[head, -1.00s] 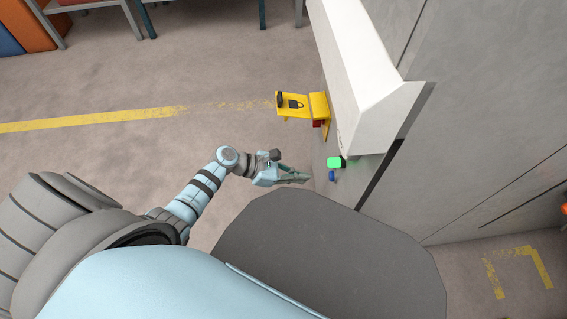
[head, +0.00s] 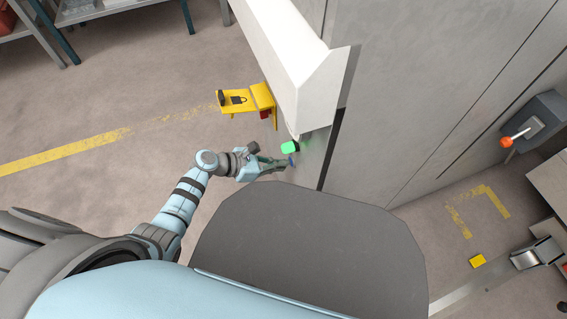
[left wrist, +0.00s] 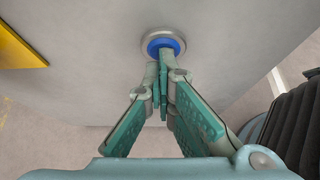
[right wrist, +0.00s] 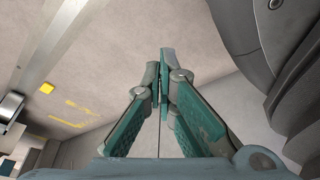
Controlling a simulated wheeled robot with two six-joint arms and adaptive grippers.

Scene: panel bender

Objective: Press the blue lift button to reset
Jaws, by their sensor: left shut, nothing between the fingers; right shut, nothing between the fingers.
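The blue lift button (left wrist: 163,44) sits in a round metal ring on the grey machine panel. In the left wrist view the tips of my left gripper (left wrist: 164,58) overlap its lower part; I cannot tell whether they touch it. In the head view the blue button (head: 291,160) is partly hidden by my left gripper (head: 284,164), which is shut and empty beside it. A lit green button (head: 290,147) is just above it. My right gripper (right wrist: 164,60) is shut and empty, pointing over open floor, away from the button.
A yellow bracket (head: 247,100) with a padlock symbol sticks out of the panel above the buttons. A white sloped housing (head: 290,60) overhangs them. A grey box with an orange-tipped lever (head: 507,141) stands at right. The floor to the left is clear.

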